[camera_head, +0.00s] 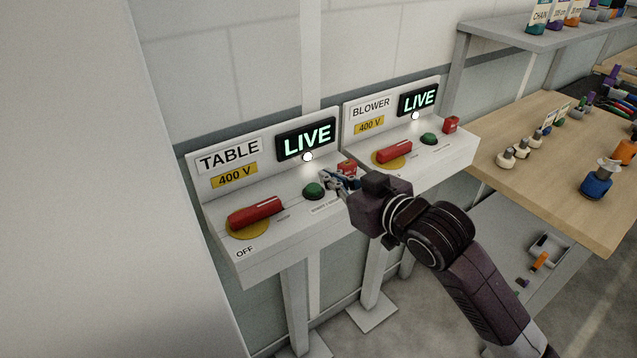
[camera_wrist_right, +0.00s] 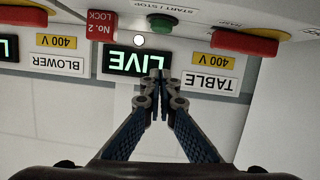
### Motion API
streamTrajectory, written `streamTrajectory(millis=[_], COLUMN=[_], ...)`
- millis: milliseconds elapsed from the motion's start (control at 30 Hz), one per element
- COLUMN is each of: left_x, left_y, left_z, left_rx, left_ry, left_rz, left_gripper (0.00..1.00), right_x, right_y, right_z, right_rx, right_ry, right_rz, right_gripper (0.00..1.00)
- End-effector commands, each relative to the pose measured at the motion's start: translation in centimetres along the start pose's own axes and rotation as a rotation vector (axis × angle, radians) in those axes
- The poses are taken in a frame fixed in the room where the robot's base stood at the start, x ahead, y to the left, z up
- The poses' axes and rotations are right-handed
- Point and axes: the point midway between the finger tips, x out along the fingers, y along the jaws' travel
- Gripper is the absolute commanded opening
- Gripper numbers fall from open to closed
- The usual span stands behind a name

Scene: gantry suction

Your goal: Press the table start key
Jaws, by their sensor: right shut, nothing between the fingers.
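The TABLE console (camera_head: 222,185) stands on the left with its display (camera_head: 307,141) lit LIVE. Its green button (camera_head: 314,190) sits on the sloped top, right of a red lever (camera_head: 255,213) on a yellow disc. In the upside-down right wrist view the green button (camera_wrist_right: 163,24) lies by START / STOP lettering, beyond the fingertips. My right gripper (camera_head: 327,178) is shut and empty, just right of the button; in the wrist view its closed tips (camera_wrist_right: 157,76) overlap the LIVE display (camera_wrist_right: 120,61). Contact with the button cannot be told. My left gripper is out of view.
A red lock block (camera_head: 347,167), marked No. 2 LOCK in the wrist view (camera_wrist_right: 102,24), stands close by the gripper. The BLOWER console (camera_head: 455,150), also LIVE, adjoins on the right. A wooden bench (camera_head: 540,195) with small items is further right.

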Motion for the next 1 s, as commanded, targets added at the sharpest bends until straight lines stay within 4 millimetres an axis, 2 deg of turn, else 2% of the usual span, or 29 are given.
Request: streamTrajectory(millis=[100,300,400,567,1000], left_x=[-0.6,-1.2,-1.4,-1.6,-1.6], left_y=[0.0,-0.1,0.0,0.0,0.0], left_z=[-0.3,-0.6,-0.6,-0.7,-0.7], left_rx=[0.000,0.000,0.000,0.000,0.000], left_ry=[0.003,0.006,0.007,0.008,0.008], left_rz=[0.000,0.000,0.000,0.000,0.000], left_gripper=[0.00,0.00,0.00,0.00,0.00], right_x=[2.4,5.6,5.7,6.1,6.2], right_y=[0.0,0.0,0.0,0.0,0.0], right_z=[-0.2,0.1,2.1,3.5,4.0], right_rx=[0.001,0.000,0.000,-0.001,-0.001], right_ry=[-0.001,-0.003,-0.006,-0.002,0.000], right_rz=[0.000,0.000,0.000,0.000,0.000], right_gripper=[0.00,0.00,0.00,0.00,0.00])
